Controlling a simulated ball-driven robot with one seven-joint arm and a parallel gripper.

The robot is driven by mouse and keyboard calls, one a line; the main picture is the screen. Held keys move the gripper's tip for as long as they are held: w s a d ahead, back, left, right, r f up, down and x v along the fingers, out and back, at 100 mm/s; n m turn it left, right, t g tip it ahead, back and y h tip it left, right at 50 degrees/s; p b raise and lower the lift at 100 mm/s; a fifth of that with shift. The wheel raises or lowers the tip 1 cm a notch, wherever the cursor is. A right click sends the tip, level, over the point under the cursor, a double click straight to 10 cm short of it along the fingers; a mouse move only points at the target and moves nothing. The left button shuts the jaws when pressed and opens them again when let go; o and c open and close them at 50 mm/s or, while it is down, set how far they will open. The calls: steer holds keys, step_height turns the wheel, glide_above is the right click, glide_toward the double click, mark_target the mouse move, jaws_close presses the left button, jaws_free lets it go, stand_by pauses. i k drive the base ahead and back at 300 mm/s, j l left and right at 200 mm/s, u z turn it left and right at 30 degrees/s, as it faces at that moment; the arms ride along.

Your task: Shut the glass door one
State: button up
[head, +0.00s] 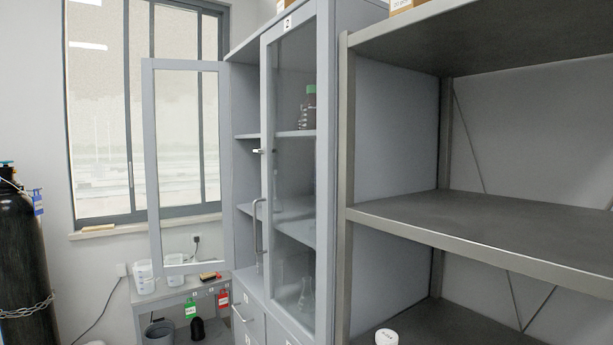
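A glass door (153,160) with a grey frame stands wide open at the left of the tall grey cabinet (242,170), swung out in front of the window. I cannot see a number on this door. The other glass door (268,130), marked 2, looks shut and carries a long vertical handle (257,228). The left half of the cabinet is uncovered and its shelves show. My gripper is not in view.
A grey metal shelf rack (480,225) fills the right side beside the cabinet. A black gas cylinder (22,265) with a chain stands at far left. A low bench (160,296) with white containers and a bin (159,333) sits below the open door.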

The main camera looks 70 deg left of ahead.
mark_target(186, 112)
steer(key=j+u, duration=0.2)
steer(key=u, duration=0.2)
steer(key=j+u, duration=0.45)
steer(key=u, duration=0.3)
steer(key=i+j+u, duration=0.1)
steer(key=u, duration=0.3)
steer(key=i+j+u, duration=0.15)
steer(key=j+u, duration=0.25)
steer(key=i+j+u, duration=0.2)
steer(key=u, duration=0.2)
steer(key=i+j+u, duration=0.2)
steer(key=u, duration=0.15)
steer(key=i+j+u, duration=0.1)
steer(key=i+u, duration=0.15)
steer(key=u, duration=0.15)
steer(key=i+j, duration=0.15)
steer(key=i, duration=0.5)
steer(key=i+j+u, duration=0.15)
steer(key=i, duration=0.45)
